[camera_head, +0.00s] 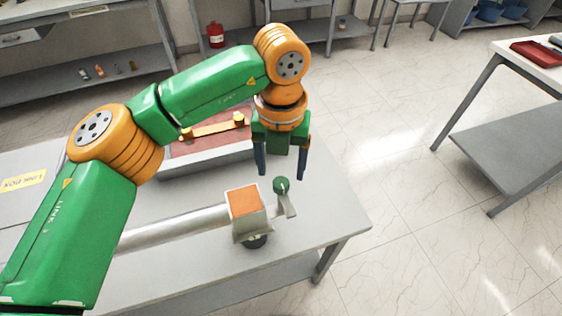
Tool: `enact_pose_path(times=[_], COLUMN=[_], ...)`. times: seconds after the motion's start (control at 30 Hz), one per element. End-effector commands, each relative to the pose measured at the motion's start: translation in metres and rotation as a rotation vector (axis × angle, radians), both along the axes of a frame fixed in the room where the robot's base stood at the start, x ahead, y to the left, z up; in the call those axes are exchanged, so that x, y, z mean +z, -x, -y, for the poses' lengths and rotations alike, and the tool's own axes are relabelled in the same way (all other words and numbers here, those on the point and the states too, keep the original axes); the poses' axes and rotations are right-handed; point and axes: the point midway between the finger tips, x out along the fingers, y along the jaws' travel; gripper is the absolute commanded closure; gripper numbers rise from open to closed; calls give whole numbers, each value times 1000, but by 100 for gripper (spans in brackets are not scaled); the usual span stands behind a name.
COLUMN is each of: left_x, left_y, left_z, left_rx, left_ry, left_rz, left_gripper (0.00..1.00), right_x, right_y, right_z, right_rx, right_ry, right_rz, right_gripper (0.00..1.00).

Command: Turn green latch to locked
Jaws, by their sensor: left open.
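The green latch (281,185) is a small dark green knob on a short grey lever, at the right end of the transformer bushing's grey pipe (175,229). A box-like head with an orange top (245,201) sits beside it on the left. My left gripper (282,173) is open and points down, its two dark fingers spread above and behind the knob in the picture. Whether a finger touches the knob cannot be told. No object shows between the fingers. My right gripper is not in view.
The grey table (335,210) has bare surface right of the latch. Behind my arm lies a grey tray with a reddish inside (205,147) holding an orange-yellow part (212,129). Another table (530,50) with a red tray stands at far right, across open floor.

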Motion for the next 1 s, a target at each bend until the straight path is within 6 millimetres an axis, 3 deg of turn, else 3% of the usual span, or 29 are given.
enact_pose_path(times=[0.2, 0.43, 0.47, 0.7, 0.73, 1.0], left_x=[-28, -33, -33, -32, -32, -33], left_y=[0, 0, 0, 0, 0, 0], left_z=[0, 0, 0, 0, 0, 0], left_rx=[0, -1, -1, -1, -1, -22], left_ry=[1, 2, 2, 2, 2, 2], left_rz=[-1, 1, 1, 1, 0, 1], left_gripper=[27, 27, 30, 95, 100, 100], right_x=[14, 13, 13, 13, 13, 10], right_y=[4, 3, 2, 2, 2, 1], right_z=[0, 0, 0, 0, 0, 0], right_rx=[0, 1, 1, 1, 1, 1], right_ry=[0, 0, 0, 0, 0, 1], right_rz=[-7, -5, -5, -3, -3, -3], right_gripper=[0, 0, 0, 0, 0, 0])
